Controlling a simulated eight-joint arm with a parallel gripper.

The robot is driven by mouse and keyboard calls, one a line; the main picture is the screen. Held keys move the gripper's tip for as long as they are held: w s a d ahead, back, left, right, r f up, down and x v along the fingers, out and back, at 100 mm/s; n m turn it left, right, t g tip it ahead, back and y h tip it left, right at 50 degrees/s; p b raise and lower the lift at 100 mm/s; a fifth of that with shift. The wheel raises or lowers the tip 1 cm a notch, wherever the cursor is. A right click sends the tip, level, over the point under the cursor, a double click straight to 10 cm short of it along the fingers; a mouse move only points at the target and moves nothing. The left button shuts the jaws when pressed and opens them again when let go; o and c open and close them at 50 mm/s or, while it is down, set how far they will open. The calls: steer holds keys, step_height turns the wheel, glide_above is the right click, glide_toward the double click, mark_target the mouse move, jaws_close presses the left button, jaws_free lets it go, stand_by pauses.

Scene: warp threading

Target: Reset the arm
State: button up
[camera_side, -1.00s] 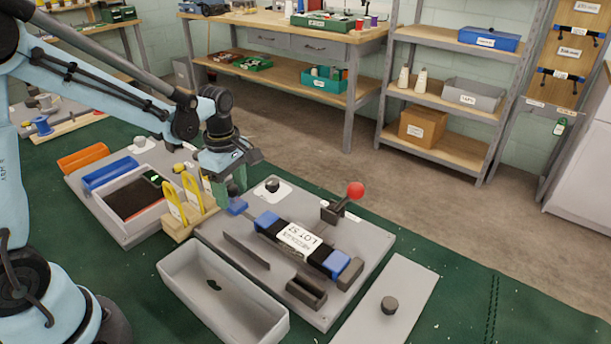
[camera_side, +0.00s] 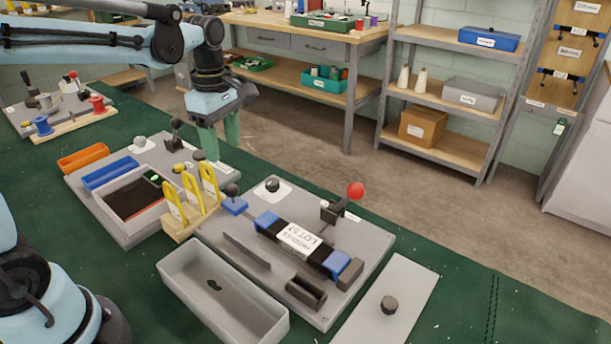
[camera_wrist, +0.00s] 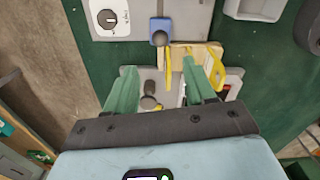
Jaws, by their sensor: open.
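My gripper (camera_side: 220,140) has green fingers and points down, raised above the far edge of the left grey board (camera_side: 120,225). Its fingers are apart and empty; they also show spread in the wrist view (camera_wrist: 165,90). Yellow threading tools (camera_side: 192,190) stand upright in a wooden holder (camera_side: 178,228), in front of and left of the gripper. In the wrist view the holder (camera_wrist: 205,52) lies beyond the fingertips. A block labelled LOT (camera_side: 300,238) lies between blue clamps on the right grey board (camera_side: 330,300).
A red-knobbed lever (camera_side: 355,190) stands on the right board. Orange (camera_side: 82,157) and blue (camera_side: 110,172) bins are at left. A workbench (camera_side: 300,35) and shelf (camera_side: 450,90) stand behind.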

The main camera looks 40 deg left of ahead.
steer(key=s+d+f+m+t, duration=0.1)
steer(key=s+d+m+t, duration=0.1)
steer(key=m, duration=0.8)
steer(key=s+d+f+m+t, duration=0.1)
steer(key=s+d+m+t, duration=0.2)
steer(key=m, duration=0.7)
steer(key=s+t, duration=0.2)
steer(key=s, duration=0.1)
steer(key=shift+d, duration=0.2)
